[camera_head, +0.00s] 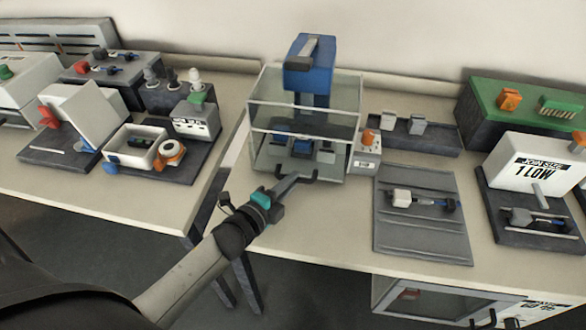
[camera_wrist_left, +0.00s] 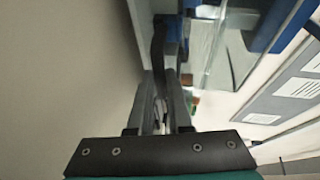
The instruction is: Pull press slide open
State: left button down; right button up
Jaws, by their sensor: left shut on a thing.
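The press (camera_head: 308,75) has a blue head inside a clear box on the right-hand table, with small blue parts at its bottom. A black slide handle (camera_head: 313,176) sticks out low at the front of the box. My left gripper (camera_head: 291,182) reaches in from the lower left and is shut on this handle at its left part. In the left wrist view the dark handle (camera_wrist_left: 157,50) runs down between my two grey fingers (camera_wrist_left: 162,110). The fingertips hide part of the handle. My right gripper is not in view.
A grey mat (camera_head: 422,240) with a small tool lies right of the press. A small box with an orange knob (camera_head: 367,150) stands close beside the press. A grey tray (camera_head: 420,137) is behind. The left table (camera_head: 150,205) holds other devices, with a gap between tables.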

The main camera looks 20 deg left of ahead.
pick_arm(q)
jog(key=s, duration=0.3)
jog(key=s+d, duration=0.1)
jog(key=s, duration=0.2)
jog(key=s+d+p, duration=0.1)
jog(key=s, duration=0.2)
jog(key=shift+s+d, duration=0.1)
jog(key=c, duration=0.8)
grip_release()
jog(key=shift+c, duration=0.2)
jog(key=p+v, duration=0.1)
jog(key=v, duration=1.4)
